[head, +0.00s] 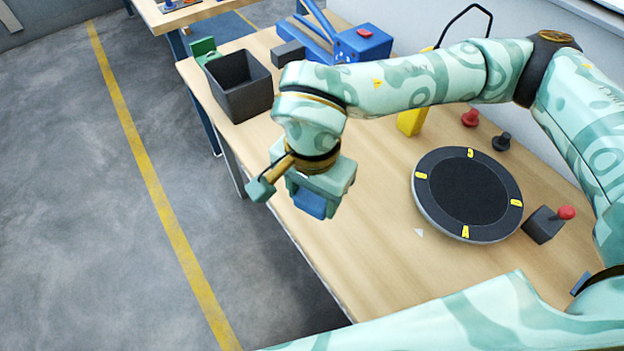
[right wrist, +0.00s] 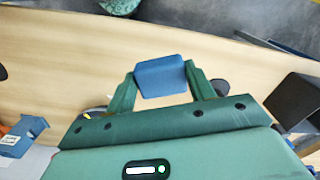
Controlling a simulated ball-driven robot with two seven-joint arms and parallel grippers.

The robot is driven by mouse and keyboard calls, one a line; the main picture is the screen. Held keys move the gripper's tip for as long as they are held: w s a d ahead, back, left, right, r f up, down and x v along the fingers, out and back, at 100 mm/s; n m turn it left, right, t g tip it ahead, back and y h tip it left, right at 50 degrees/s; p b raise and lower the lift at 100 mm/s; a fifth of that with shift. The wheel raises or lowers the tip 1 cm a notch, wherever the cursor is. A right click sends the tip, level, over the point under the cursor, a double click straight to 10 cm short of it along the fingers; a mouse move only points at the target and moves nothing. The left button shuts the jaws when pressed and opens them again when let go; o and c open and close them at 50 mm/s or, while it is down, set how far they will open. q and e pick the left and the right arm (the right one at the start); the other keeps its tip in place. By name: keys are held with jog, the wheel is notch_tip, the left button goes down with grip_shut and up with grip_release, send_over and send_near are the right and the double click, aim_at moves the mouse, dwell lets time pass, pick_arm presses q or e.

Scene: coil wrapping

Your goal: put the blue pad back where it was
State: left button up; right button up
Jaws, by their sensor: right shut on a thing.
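The blue pad (head: 310,204) is held in my right gripper (head: 309,198), above the front left edge of the table in the head view. In the right wrist view the blue pad (right wrist: 161,77) sits between the two green fingers of the right gripper (right wrist: 162,84), which are shut on it. The pad seems clear of the tabletop, but its exact height is hard to tell. My left gripper is not in view.
A wooden table (head: 370,235) carries a black round turntable (head: 468,190) with yellow marks, a black bin (head: 240,90), a blue machine (head: 362,45), and a control box with a red ball knob (head: 543,224). Table space between bin and turntable is mostly clear.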

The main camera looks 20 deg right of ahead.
jog(key=w+d+f, duration=0.1)
jog(key=w+f, duration=0.1)
jog(key=w, duration=0.1)
jog(key=w+d+f+b, duration=0.1)
jog(key=w+f, duration=0.2)
jog(key=w+d+f+b, duration=0.1)
jog(key=w+d+f, duration=0.1)
jog(key=w+f, duration=0.1)
jog(key=shift+w, duration=0.6)
jog(key=f, duration=0.1)
jog(key=f+b, duration=0.1)
jog(key=f, duration=0.1)
jog(key=w+f, duration=0.1)
jog(key=shift+d+f, duration=0.2)
jog(key=shift+d, duration=0.1)
jog(key=shift+r, duration=0.1)
jog(key=shift+s, duration=0.1)
jog(key=o, duration=0.9)
jog(key=shift+o, duration=0.2)
notch_tip(320, 180, up, 12)
jog(key=p, duration=0.2)
